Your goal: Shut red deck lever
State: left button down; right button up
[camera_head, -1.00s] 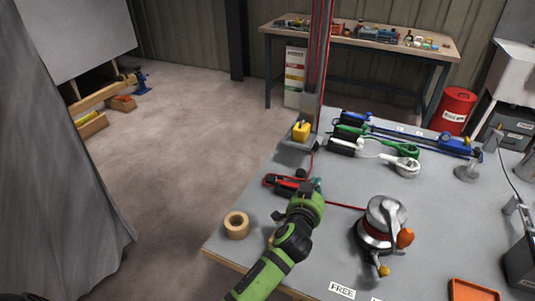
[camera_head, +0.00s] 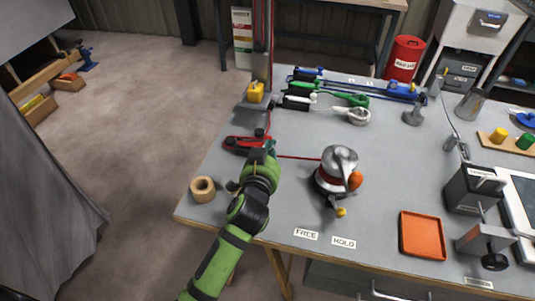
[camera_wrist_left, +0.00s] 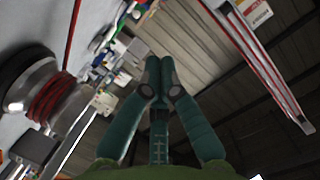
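The red deck lever (camera_head: 240,143) is on a dark clutch near the left edge of the grey bench. Its right end is partly hidden by my left gripper, and I cannot tell its exact angle. My left gripper (camera_head: 263,155) is just in front of and beside it; contact cannot be told. In the left wrist view, the teal fingers (camera_wrist_left: 161,75) meet at their tips with nothing visible between them. A red rope runs from the clutch area to the silver winch (camera_head: 338,170), whose red-wrapped drum (camera_wrist_left: 50,98) also shows in the wrist view. My right gripper is not in view.
A tape roll (camera_head: 203,189) lies left of my arm. Green, white and blue clutches or shackles stand behind, near the yellow block (camera_head: 255,92) by the mast. An orange tray (camera_head: 422,235) is at the right front.

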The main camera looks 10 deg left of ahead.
pick_arm(q)
jog(key=s, duration=0.2)
jog(key=n+t, duration=0.1)
jog(key=n, duration=0.1)
send_over(266, 138)
jog(key=s+d, duration=0.1)
jog(key=s, duration=0.2)
jog(key=shift+w+a+f+h, duration=0.1)
jog(key=shift+w+f+h, duration=0.1)
jog(key=shift+f, duration=0.65)
jog(key=shift+w+a+f+h, duration=0.1)
jog(key=shift+w+f+h, duration=0.1)
jog(key=shift+f, duration=0.6)
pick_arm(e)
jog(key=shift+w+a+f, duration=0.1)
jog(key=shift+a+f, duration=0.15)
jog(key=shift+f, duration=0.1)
pick_arm(q)
jog(key=shift+f+b, duration=0.1)
jog(key=shift+b, duration=0.25)
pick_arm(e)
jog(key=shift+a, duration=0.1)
